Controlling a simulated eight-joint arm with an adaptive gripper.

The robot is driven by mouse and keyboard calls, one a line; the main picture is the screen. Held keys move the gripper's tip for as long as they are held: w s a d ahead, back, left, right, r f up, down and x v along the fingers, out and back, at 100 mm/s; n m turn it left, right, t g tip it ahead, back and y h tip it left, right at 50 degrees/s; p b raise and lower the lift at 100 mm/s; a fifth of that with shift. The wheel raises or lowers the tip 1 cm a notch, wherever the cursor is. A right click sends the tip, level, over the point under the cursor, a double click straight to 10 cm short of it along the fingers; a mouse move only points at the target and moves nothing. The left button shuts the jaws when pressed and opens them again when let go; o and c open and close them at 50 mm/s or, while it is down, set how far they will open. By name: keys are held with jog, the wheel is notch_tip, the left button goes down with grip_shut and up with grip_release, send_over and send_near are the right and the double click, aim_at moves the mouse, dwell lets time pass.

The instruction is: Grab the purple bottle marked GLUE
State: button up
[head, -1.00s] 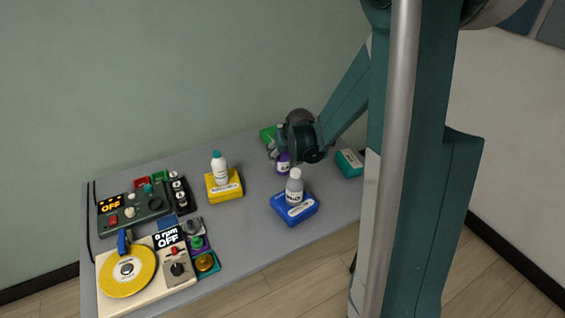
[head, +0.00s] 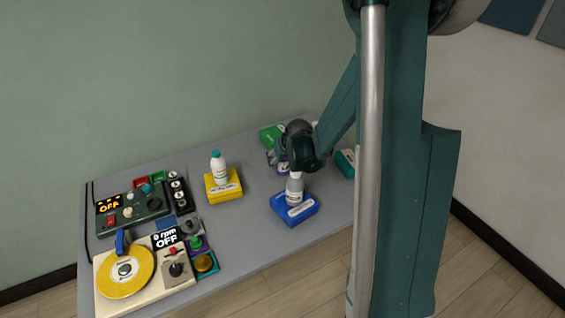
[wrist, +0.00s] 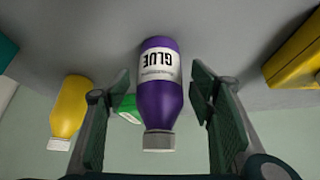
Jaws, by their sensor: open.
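The purple bottle (wrist: 158,100) has a white label reading GLUE and a grey cap. In the wrist view it appears upside down, between the two fingers of my gripper (wrist: 160,85), with a visible gap on each side. The fingers are spread and hold nothing. In the head view my gripper (head: 281,160) is over the far right part of the table, and only a small part of the purple bottle (head: 283,168) shows below it.
A white bottle (head: 295,188) on a blue box (head: 295,210) stands just in front of my gripper. Another white bottle (head: 219,170) stands on a yellow box (head: 223,190). A yellow bottle (wrist: 69,108) is beside the left finger. Green (head: 270,135) and teal (head: 345,160) boxes are nearby.

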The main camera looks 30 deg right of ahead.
jog(key=shift+x, duration=0.75)
jog(key=c, duration=1.1)
